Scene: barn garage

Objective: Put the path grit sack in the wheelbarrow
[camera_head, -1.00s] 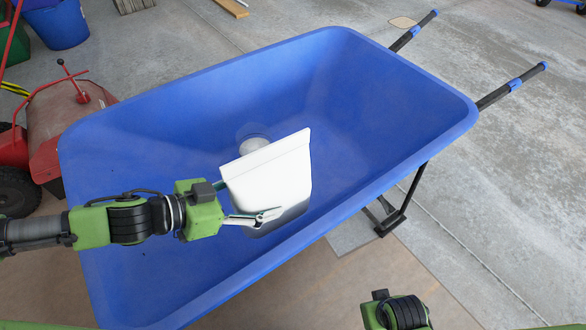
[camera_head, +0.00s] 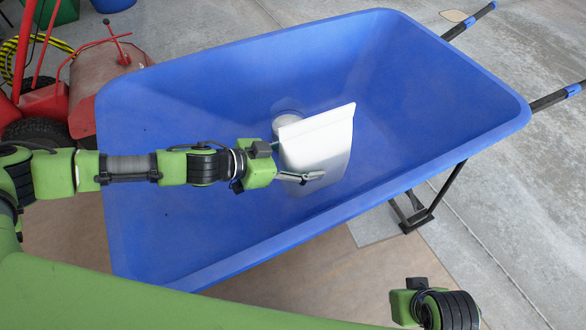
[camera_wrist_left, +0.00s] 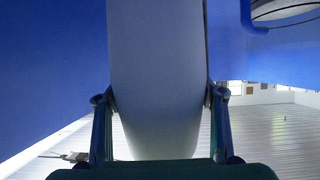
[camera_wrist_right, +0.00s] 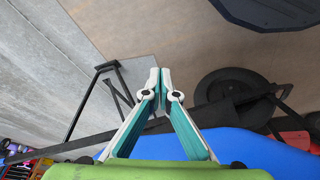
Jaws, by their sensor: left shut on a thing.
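The path grit sack (camera_head: 318,150) is a plain white bag with a flat top seam, leaning a little. It is over the inside of the blue wheelbarrow (camera_head: 190,235), near the middle of its tub; I cannot tell whether it touches the bottom. My left gripper (camera_head: 296,166) is shut on the sack from its left side. In the left wrist view the sack (camera_wrist_left: 157,70) stands between both fingers and hides what is behind it. My right gripper (camera_wrist_right: 158,85) is shut and empty, outside the tub near its front side; its fingers are hidden in the head view.
A round pale thing (camera_head: 288,106) shows partly behind the sack in the tub. A red machine with a rusty drum (camera_head: 110,85) stands left of the wheelbarrow. Blue-gripped handles (camera_head: 556,96) stick out at right. Open concrete floor (camera_head: 500,195) lies to the right.

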